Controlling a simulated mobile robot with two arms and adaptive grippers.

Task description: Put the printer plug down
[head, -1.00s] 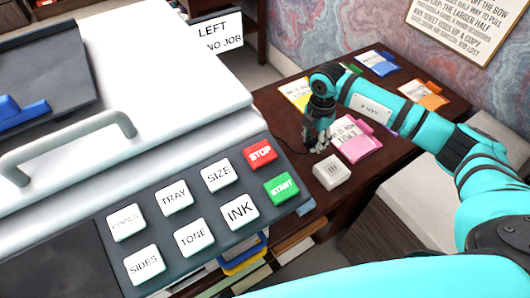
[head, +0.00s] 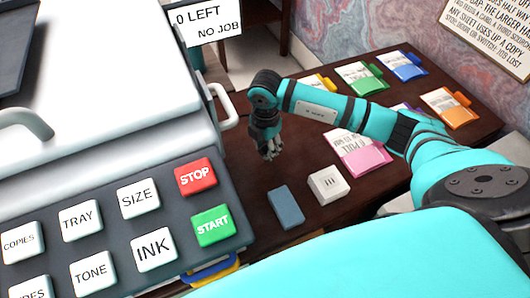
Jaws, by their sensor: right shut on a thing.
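My right gripper (head: 270,150) points down over the dark wooden desk (head: 253,172), just right of the big white printer (head: 110,110). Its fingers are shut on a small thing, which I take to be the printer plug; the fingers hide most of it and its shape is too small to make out. I cannot tell whether it touches the desk. The white block with three dark marks (head: 328,185) lies nearer to me and to the right of the gripper, apart from it. My left gripper is not in view.
A blue-grey flat block (head: 286,207) lies beside the white block. A pink folder (head: 358,154) lies right of the gripper, with green (head: 362,78), blue (head: 402,66) and orange (head: 449,107) folders farther off. The printer's button panel (head: 130,225) borders the desk on the left.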

